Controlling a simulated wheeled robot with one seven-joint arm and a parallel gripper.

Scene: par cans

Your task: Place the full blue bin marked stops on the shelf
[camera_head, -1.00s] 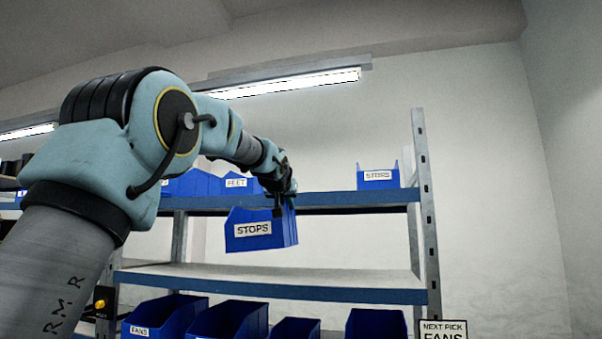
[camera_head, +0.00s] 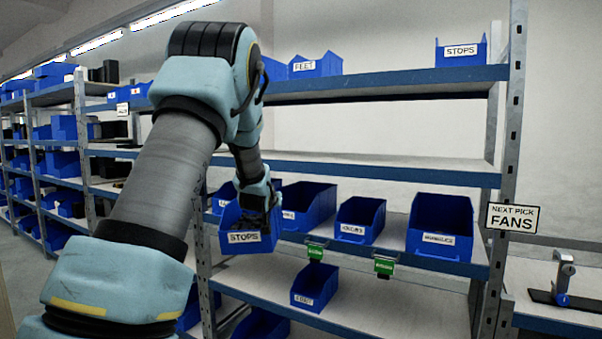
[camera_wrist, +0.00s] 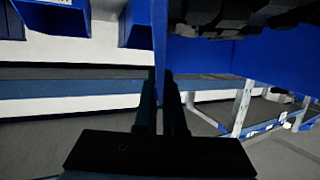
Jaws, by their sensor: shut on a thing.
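My gripper (camera_head: 262,205) is shut on a blue bin marked STOPS (camera_head: 228,238), which it holds up in front of the shelf unit. The bin is roughly upright, level with the row of bins on the shelf below the bare one. Dark contents show in it in the wrist view, where the bin wall (camera_wrist: 205,60) rises beside my gripper (camera_wrist: 160,80). Another blue bin marked STOPS (camera_head: 441,57) stands at the right end of the top shelf (camera_head: 390,84). Whether that one holds anything is hidden.
The shelf below the top one (camera_head: 360,168) is bare. The shelf under it (camera_head: 395,240) carries several blue bins, with green tags (camera_head: 385,266) on its edge. A small bin (camera_head: 314,288) sits lower. A sign reading NEXT PICK FANS (camera_head: 514,218) hangs at the right post.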

